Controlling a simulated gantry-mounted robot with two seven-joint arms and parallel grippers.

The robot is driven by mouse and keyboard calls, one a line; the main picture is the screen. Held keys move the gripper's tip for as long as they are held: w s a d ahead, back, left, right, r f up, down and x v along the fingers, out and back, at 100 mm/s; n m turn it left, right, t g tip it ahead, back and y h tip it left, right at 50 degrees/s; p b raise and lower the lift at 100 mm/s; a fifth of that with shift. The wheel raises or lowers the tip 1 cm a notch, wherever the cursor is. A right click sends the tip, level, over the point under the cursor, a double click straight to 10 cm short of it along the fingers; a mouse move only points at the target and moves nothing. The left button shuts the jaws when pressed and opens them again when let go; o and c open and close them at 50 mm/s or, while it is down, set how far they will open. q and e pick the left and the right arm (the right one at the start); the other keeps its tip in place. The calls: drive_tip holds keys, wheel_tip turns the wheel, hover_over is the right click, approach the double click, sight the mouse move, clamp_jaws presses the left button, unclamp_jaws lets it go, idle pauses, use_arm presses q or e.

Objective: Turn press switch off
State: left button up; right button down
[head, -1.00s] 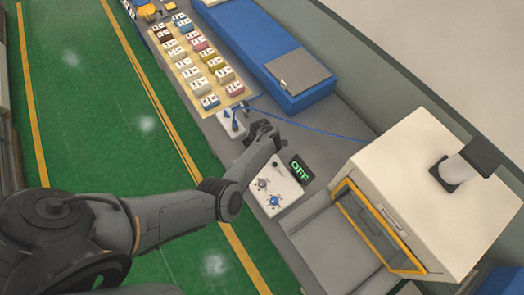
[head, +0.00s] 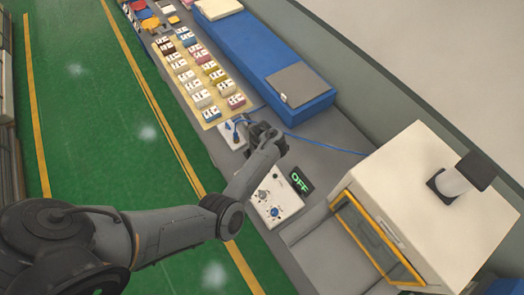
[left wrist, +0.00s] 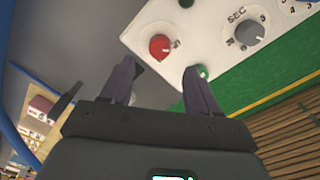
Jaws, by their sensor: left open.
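A white control panel (head: 262,213) lies on the bench, with knobs on its face and a small black display (head: 301,180) beside it reading OFF in green. In the left wrist view the panel (left wrist: 200,22) shows a red button (left wrist: 160,46), a grey knob marked SEC (left wrist: 246,33) and a green button (left wrist: 203,71). My left gripper (head: 263,131) is above the bench, just beyond the panel. In the left wrist view its fingers (left wrist: 160,75) are apart with nothing between them. The right fingertip overlaps the green button's edge; contact cannot be told. My right gripper is not visible.
A white socket block (head: 229,138) with a blue cable lies near the gripper. A tan tray (head: 211,122) of small coloured boxes and a long blue unit (head: 240,45) are farther back. A white cabinet (head: 425,185) with a yellow-framed window stands at right.

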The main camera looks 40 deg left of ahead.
use_arm(q)
drive_tip(key=shift+r+p, duration=0.4)
drive_tip(key=shift+r, duration=1.6)
drive_tip(key=shift+s, duration=0.1)
drive_tip(key=s+a+f+m+g+y, duration=0.1)
drive_tip(key=s+a+f, duration=0.2)
drive_tip(key=s, duration=0.4)
drive_tip(key=s+a+f+m+y, duration=0.1)
drive_tip(key=s+a+f, duration=0.15)
drive_tip(key=s, duration=0.55)
drive_tip(key=s+a+f+m+g, duration=0.1)
drive_tip(key=s+a+f+m, duration=0.2)
drive_tip(key=s, duration=0.4)
drive_tip(key=d+r+m+t+h, duration=0.1)
drive_tip(key=d+r+m+t, duration=0.1)
drive_tip(key=d+r+m, duration=0.7)
drive_tip(key=s+d+r+m+t+h, duration=0.1)
drive_tip(key=d+r+m+t, duration=0.2)
drive_tip(key=d+r+m, duration=0.6)
wheel_tip(320, 180, up, 6)
drive_tip(key=shift+s+d+f, duration=0.1)
drive_tip(key=shift+s+d, duration=0.1)
drive_tip(key=shift+d, duration=0.35)
